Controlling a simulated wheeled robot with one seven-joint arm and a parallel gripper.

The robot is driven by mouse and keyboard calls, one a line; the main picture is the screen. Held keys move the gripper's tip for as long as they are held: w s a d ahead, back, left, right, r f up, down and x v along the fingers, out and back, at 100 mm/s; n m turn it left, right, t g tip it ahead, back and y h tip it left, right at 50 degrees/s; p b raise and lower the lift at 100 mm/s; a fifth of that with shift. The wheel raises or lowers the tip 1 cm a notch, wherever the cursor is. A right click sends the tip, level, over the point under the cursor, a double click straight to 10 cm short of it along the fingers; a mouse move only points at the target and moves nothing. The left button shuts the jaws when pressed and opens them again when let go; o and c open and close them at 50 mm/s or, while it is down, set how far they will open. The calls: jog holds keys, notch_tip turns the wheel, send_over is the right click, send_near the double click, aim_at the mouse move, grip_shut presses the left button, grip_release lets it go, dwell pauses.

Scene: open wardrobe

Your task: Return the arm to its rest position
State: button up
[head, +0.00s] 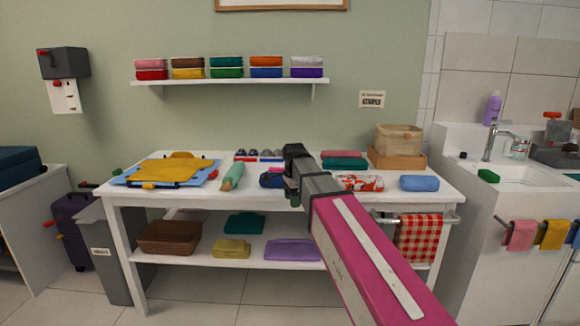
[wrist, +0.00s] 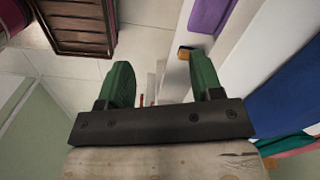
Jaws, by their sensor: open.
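My arm reaches up from the lower right in the head view, with its magenta link over the right part of the white table. My gripper (head: 292,193) is at the arm's far end, over the middle of the tabletop; the arm partly hides it. In the wrist view my gripper (wrist: 164,84) shows two green fingers spread wide apart. Nothing is between them, and the floor and white furniture show beyond.
The white table (head: 225,205) holds a yellow garment (head: 172,170), a teal rolled item (head: 232,176), a blue folded cloth (head: 419,183) and a wooden crate (head: 398,139). A wall shelf (head: 230,82) with folded cloths hangs behind. A checked towel (head: 418,240) hangs at the table's right.

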jog(key=s+d+f+n, duration=0.7)
jog(key=s+d+f, duration=0.1)
jog(key=f, duration=0.5)
jog(key=s+d+f+n, duration=0.7)
jog(key=s+d+f, duration=0.2)
jog(key=f, duration=0.4)
jog(key=shift+d, duration=0.55)
